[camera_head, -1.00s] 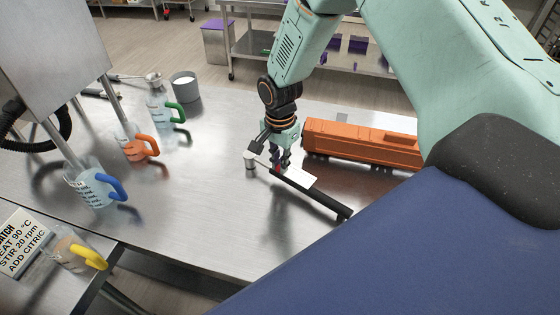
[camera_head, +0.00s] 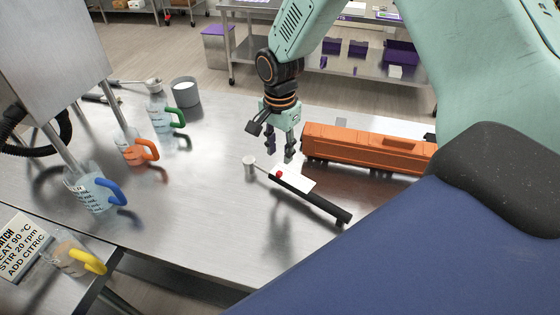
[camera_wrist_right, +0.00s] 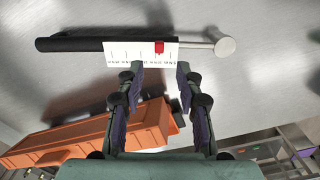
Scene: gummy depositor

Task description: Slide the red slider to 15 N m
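A wrench-like tool with a black handle (camera_head: 322,205) and a round metal head (camera_head: 249,161) lies on the steel table. The handle (camera_wrist_right: 70,44) also shows in the right wrist view. A white scale card (camera_head: 300,181) sits along its shaft; its printed marks (camera_wrist_right: 122,54) are too small to read. The red slider (camera_head: 279,174) is on the scale, nearer the metal head than the handle; it also shows in the wrist view (camera_wrist_right: 159,47). My right gripper (camera_head: 280,149) is open and empty above the tool, its fingertips (camera_wrist_right: 160,68) apart from the slider. My left gripper is out of view.
Several jugs with coloured handles, including a blue one (camera_head: 110,190), stand at left beside a grey pot (camera_head: 186,93). The table left and front of the tool is clear.

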